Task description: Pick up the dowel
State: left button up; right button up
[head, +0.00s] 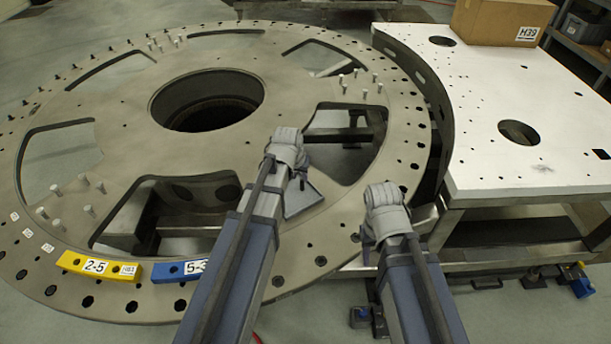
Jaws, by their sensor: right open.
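Several short metal dowels stand upright on the round turret plate (215,165). One group, including a dowel (364,94), is at the plate's right. Another group, including a dowel (56,190), is at its left, and a third, including a dowel (167,37), is at the far left. I cannot tell which is the task's dowel. My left gripper (287,148) is over the plate, right of the central hole; its fingers are hidden, so its opening is unclear. My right gripper (384,207) is open, over the plate's right front rim. No dowel shows in either gripper.
A yellow block (98,266) and a blue block (182,271) lie on the plate's front rim. Large cutouts and a central hole (207,100) open through the plate. A pale metal table (480,120) with a cardboard box (500,20) stands at the right.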

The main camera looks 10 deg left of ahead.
aim_at(301, 181)
pick_arm(q)
jog(key=shift+w+f, duration=0.1)
jog(key=shift+w+f+b, duration=0.1)
jog(key=shift+f+b, duration=0.2)
jog(key=shift+b, duration=0.2)
jog(key=shift+b+x, duration=0.8)
jog(key=shift+x, duration=0.15)
jog(key=shift+r, duration=0.15)
jog(key=b+x, duration=0.4)
jog(key=x, duration=0.1)
jog(key=shift+f+b, duration=0.2)
jog(key=shift+b, duration=0.2)
jog(key=shift+r, duration=0.1)
grip_shut()
